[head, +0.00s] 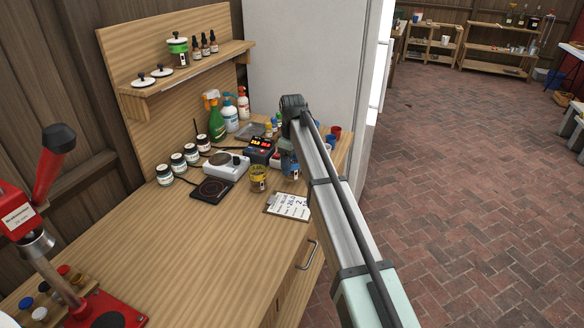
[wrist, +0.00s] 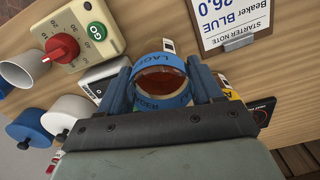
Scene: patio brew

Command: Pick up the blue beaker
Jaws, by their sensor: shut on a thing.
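The blue beaker, a clear vessel with a blue lettered band (wrist: 168,101) and reddish-brown contents, sits between the two fingers of my gripper (wrist: 163,88) in the wrist view. The fingers are shut on it, one on each side. In the head view the blue beaker (head: 290,167) shows partly beside my arm, near the counter's right side; my arm hides the rest and most of my gripper. I cannot tell whether its base touches the counter.
A yellow-labelled jar (head: 258,179) stands just left, with a clipboard note (head: 288,205) in front. A box with a red knob (wrist: 62,48) is close by. The counter's front (head: 190,250) is clear.

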